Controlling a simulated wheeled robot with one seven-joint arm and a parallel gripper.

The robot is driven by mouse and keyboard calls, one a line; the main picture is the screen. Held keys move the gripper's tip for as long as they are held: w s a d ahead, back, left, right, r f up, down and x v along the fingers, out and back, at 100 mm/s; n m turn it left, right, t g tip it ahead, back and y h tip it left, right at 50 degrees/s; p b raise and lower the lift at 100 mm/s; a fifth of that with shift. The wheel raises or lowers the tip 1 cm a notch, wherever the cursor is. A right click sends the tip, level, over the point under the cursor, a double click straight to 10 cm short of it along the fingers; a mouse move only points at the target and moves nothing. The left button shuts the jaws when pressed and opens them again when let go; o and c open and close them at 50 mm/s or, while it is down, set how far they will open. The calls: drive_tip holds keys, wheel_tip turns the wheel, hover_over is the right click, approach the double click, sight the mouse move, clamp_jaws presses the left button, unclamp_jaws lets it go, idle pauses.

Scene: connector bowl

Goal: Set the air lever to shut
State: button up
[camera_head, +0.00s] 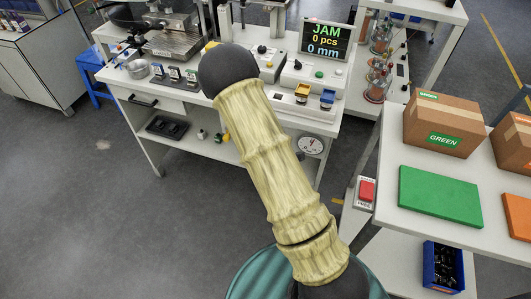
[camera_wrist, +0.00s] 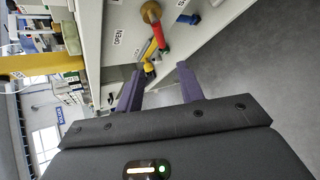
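The air lever shows in the wrist view as a red handle (camera_wrist: 160,35) beside a round brass-coloured fitting (camera_wrist: 151,12), on a white panel. An OPEN label (camera_wrist: 118,38) is on the panel to its left; another label at the top edge is cut off. A yellow part (camera_wrist: 149,52) lies just below the red handle; whether they are joined is unclear. My gripper (camera_wrist: 160,72) is open, its two purple fingers apart with nothing between them. The lever is beyond the fingertips, apart from them. In the head view my arm hides the gripper and most of this area.
A white bench (camera_head: 185,140) carries a screen (camera_head: 325,40) reading JAM, 0 pcs, 0 mm. A round gauge (camera_head: 311,145) is on its front. A right-hand table holds cartons (camera_head: 440,122) and a green mat (camera_head: 425,190). A red button (camera_head: 366,190) sits at its edge. Floor at left is clear.

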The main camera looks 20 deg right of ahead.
drive_tip(key=r+p, duration=0.1)
drive_tip(key=p, duration=0.1)
drive_tip(key=shift+s+p, duration=0.3)
drive_tip(key=shift+s+p, duration=0.1)
drive_tip(key=shift+p, duration=0.35)
drive_tip(key=s+p, duration=0.1)
drive_tip(key=p, duration=0.3)
drive_tip(key=shift+s+r, duration=0.15)
drive_tip(key=shift+r, duration=0.05)
drive_tip(key=shift+f, duration=0.1)
